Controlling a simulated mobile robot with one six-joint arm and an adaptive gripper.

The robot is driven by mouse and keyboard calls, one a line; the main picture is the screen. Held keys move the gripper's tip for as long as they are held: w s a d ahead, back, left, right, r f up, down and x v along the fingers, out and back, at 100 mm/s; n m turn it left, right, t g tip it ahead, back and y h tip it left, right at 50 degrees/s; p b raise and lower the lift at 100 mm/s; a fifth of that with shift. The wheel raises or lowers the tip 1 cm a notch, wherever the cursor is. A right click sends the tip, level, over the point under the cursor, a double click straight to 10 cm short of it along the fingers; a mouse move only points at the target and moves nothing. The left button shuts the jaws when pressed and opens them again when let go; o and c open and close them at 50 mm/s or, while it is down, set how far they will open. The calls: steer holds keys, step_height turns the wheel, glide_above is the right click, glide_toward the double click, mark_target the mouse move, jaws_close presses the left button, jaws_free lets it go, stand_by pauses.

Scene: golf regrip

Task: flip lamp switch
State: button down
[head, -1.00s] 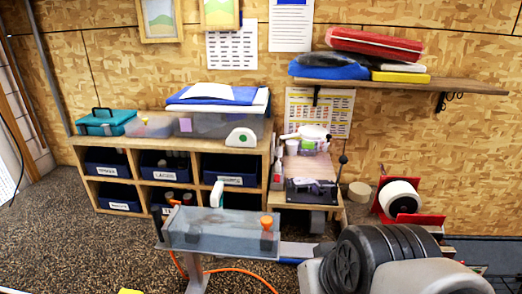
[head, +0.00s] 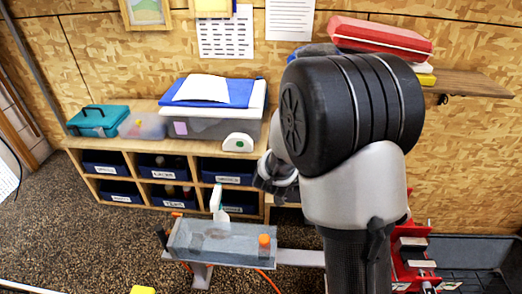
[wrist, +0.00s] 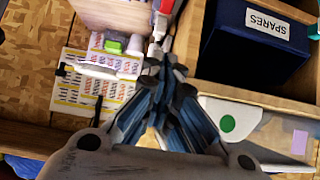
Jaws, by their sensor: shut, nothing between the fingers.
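No lamp is plainly recognisable in these views. A white rounded unit with a green round spot (head: 238,143) stands at the right end of the cubby shelf's top. It also shows in the wrist view (wrist: 245,125), to the right of my fingers. I cannot tell whether it is the lamp switch. My gripper (wrist: 165,70) is shut and empty. In the head view my gripper (head: 268,184) is small and dark, in front of the shelf's right end and below the white unit. My arm hides most of the small stand there.
The cubby shelf (head: 144,148) holds labelled blue bins, including a SPARES bin (wrist: 250,50). On top are a teal toolbox (head: 93,121) and a clear bin (head: 215,127). A grey tray (head: 222,244) stands in front.

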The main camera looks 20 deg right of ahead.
steer(key=shift+w+d, duration=0.1)
steer(key=shift+d, duration=0.05)
steer(key=x, duration=0.9)
steer(key=shift+w+d+f, duration=0.15)
steer(key=shift+w+f, duration=0.1)
steer(key=shift+w, duration=0.05)
steer(key=f, duration=0.3)
steer(key=shift+w+d+f, duration=0.1)
steer(key=shift+w+d, duration=0.05)
steer(key=shift+w, duration=0.2)
steer(key=shift+f, duration=0.45)
steer(key=shift+w+r+p, duration=0.1)
steer(key=shift+p, duration=0.45)
